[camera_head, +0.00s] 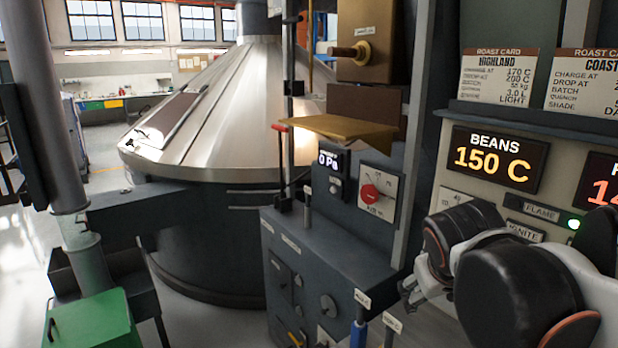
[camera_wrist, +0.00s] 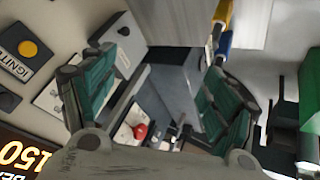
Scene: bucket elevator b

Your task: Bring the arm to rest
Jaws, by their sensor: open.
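My arm reaches in from the lower right of the head view, in front of the control panel (camera_head: 482,185). My gripper (camera_head: 410,292) shows at the end of it, small and partly hidden by my own arm links. In the wrist view my gripper (camera_wrist: 160,88) has its two green-padded fingers spread wide apart. Nothing is between them. Behind the gap the dark machine cabinet (camera_wrist: 185,88) and a red knob (camera_wrist: 140,131) show. I cannot tell the exact distance from the fingers to the panel.
A dark cabinet (camera_head: 335,270) with a red dial (camera_head: 371,193) and upright levers (camera_head: 358,335) stands left of my gripper. A large metal cone (camera_head: 215,110) is behind.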

